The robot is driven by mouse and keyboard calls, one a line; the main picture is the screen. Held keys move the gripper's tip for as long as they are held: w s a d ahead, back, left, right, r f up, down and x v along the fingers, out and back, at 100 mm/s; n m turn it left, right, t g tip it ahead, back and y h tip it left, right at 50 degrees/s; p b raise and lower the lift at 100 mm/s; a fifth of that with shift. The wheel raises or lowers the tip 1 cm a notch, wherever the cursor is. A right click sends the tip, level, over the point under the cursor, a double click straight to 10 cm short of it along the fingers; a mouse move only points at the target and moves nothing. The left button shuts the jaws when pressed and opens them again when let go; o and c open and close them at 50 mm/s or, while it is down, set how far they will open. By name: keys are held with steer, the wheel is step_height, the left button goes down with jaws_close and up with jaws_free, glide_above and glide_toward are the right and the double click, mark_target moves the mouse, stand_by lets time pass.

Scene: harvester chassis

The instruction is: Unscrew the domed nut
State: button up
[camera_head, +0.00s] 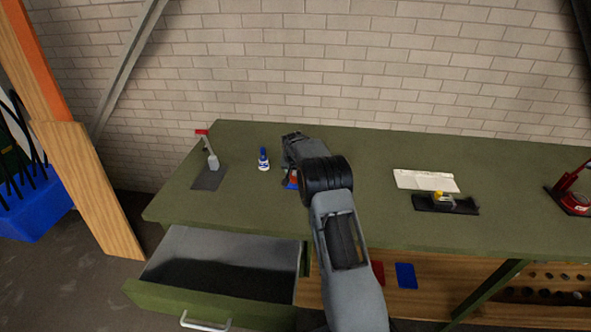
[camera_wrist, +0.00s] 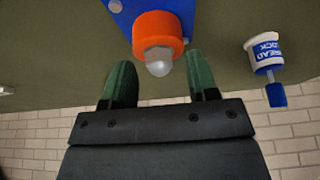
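The domed nut (camera_wrist: 158,61) is pale grey with a rounded end. In the wrist view it sits at the end of an orange cylinder (camera_wrist: 158,31) fixed on a blue base (camera_wrist: 134,8). My gripper (camera_wrist: 160,82) is open, with its two dark green fingers apart. The nut appears between and just beyond the fingertips, with a gap on each side and no visible contact. In the head view my gripper (camera_head: 293,143) is over the bench's back half, and my arm hides most of the blue base (camera_head: 291,183) and the nut.
A blue-and-white bottle (camera_head: 263,160) stands left of my gripper, also in the wrist view (camera_wrist: 264,52). A lever on a grey plate (camera_head: 207,180) is farther left. A white sheet (camera_head: 425,180) and black tray (camera_head: 430,205) lie right. An open drawer (camera_head: 160,296) juts out in front.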

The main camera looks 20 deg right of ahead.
steer(key=c, duration=0.9)
steer(key=o, duration=0.7)
steer(key=shift+w+d, duration=0.1)
steer(key=shift+w, duration=0.1)
steer(key=shift+c, duration=0.4)
jaws_close()
steer(key=shift+n+t+y, duration=0.3)
steer(key=shift+n+y, duration=0.6)
steer(key=shift+n, duration=1.6)
steer(key=shift+b, duration=0.3)
